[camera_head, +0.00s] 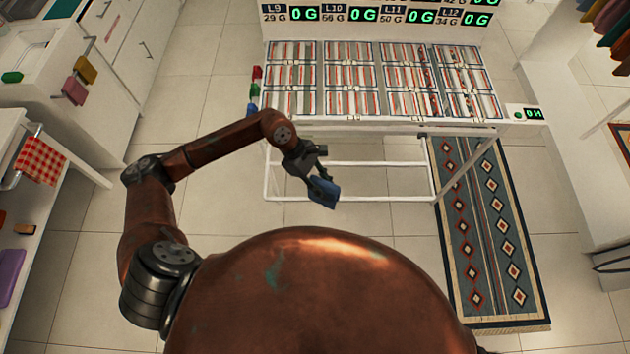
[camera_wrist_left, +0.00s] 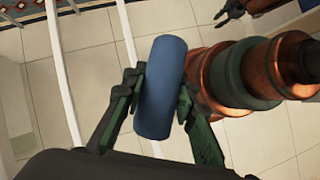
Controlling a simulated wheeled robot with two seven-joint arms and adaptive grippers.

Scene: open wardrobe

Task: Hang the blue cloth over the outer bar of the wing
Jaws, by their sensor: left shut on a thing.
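The blue cloth (camera_head: 323,192) hangs in my left gripper (camera_head: 317,178) near the middle of the head view. In the left wrist view the cloth (camera_wrist_left: 160,88) is a smooth blue roll, with one finger of my left gripper (camera_wrist_left: 158,98) on each side, shut on it. The white frame with thin bars (camera_head: 380,164) stands just beyond the gripper. Which bar is the wing's outer one is unclear. White bars (camera_wrist_left: 72,75) also run left of the cloth in the wrist view. Dark fingers, seemingly my right gripper's (camera_wrist_left: 230,11), show small at the top edge.
Trays of striped packets (camera_head: 350,76) fill the rack above the white frame, with green readouts (camera_head: 363,14) behind. A patterned rug (camera_head: 487,240) lies at right. A red checked cloth (camera_head: 40,159) hangs at far left. Bare tiled floor (camera_head: 225,215) lies around my arm.

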